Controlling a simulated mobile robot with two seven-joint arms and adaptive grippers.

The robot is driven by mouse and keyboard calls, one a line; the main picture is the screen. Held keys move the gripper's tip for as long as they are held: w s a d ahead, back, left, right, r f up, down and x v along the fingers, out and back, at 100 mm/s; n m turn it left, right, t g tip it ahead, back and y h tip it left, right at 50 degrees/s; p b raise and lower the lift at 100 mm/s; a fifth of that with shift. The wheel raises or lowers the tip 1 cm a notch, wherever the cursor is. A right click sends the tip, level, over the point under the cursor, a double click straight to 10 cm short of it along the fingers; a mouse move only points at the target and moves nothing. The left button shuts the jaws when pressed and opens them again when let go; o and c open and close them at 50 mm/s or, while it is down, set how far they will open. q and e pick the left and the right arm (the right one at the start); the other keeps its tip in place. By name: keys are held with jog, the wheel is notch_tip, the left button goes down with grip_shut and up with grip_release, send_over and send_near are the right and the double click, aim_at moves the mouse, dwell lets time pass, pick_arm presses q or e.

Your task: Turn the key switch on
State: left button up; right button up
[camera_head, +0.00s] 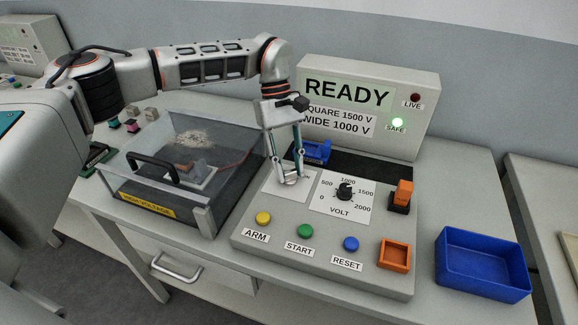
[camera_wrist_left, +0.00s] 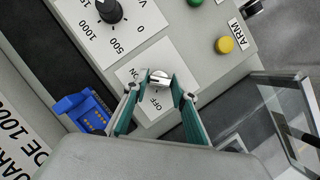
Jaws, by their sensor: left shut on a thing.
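The key switch, a small silver key on a white plate, sits on the grey console (camera_head: 330,268), left of the VOLT knob. In the head view the fingertips mostly hide the key. The sign reads READY; the green SAFE lamp (camera_head: 397,122) is lit and the LIVE lamp (camera_head: 415,97) is dark. My right gripper is out of view.
The VOLT knob (camera_head: 344,191) is close on the right and a blue connector (camera_head: 317,152) stands just behind. Yellow, green and blue buttons line the front. A clear-lidded test box (camera_head: 150,165) stands left, a blue bin (camera_head: 483,264) right.

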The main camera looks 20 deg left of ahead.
pick_arm(q)
jog(key=o, duration=1.1)
jog(key=v, duration=1.2)
jog(key=shift+s, duration=0.1)
